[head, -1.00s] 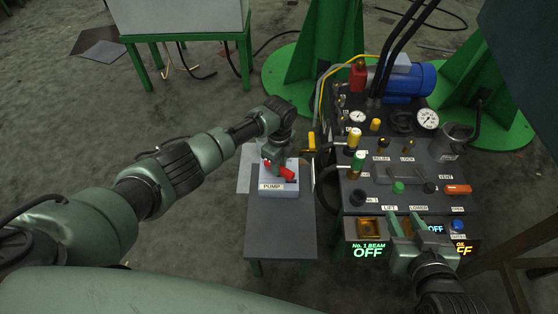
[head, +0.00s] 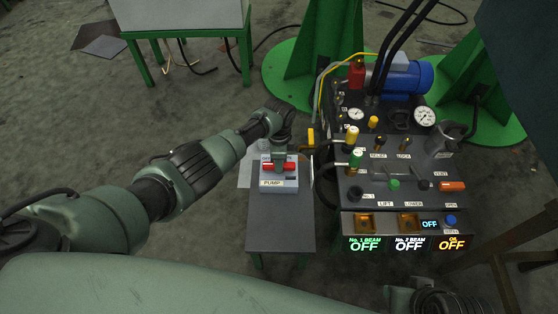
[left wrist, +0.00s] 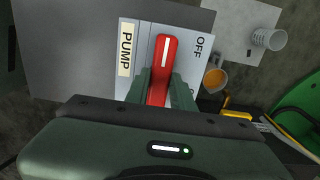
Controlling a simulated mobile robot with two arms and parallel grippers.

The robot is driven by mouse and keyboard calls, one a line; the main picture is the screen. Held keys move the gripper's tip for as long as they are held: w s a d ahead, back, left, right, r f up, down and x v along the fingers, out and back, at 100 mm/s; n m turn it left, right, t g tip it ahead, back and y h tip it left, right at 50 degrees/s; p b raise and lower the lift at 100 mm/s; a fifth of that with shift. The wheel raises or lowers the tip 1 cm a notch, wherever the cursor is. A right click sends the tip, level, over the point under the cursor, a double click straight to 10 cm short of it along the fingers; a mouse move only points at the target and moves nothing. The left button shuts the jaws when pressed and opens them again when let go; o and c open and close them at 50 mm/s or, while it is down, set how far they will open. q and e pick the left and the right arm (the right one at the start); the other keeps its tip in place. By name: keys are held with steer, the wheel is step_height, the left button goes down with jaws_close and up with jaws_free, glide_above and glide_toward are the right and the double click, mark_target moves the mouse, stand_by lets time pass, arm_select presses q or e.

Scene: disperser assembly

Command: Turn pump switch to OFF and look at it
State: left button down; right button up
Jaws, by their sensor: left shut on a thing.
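The pump switch is a light blue-grey box (head: 285,186) with a PUMP label (head: 272,183) on the small dark table. Its red handle (head: 291,166) lies roughly level across the box in the head view. In the left wrist view the red handle (left wrist: 163,58) points up, its white line showing, between the PUMP label (left wrist: 127,48) and the OFF mark (left wrist: 199,45). My left gripper (left wrist: 161,88) is shut on the handle, a finger on each side. My right gripper (head: 400,296) shows only partly at the bottom edge; its jaws are unclear.
The control console (head: 400,175) with knobs, gauges and a blue motor (head: 408,80) stands close on the right. Its lit displays read OFF. The small table's front (head: 280,230) is bare. Green stands (head: 310,55) rise behind.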

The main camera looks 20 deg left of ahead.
stand_by(0.4)
arm_select(q)
steer(key=c, duration=1.2)
jaws_free()
steer(key=shift+r, duration=0.1)
steer(key=shift+r, duration=0.25)
step_height(320, 180, up, 3)
steer(key=shift+f+p, duration=0.15)
steer(key=shift+p, duration=0.9)
step_height(320, 180, up, 4)
steer(key=shift+r+p, duration=0.2)
steer(key=shift+p, duration=0.6)
arm_select(e)
steer(key=x, duration=0.7)
steer(key=shift+s+f+g, duration=0.25)
steer(key=shift+f+g, duration=0.05)
steer(key=shift+a, duration=0.15)
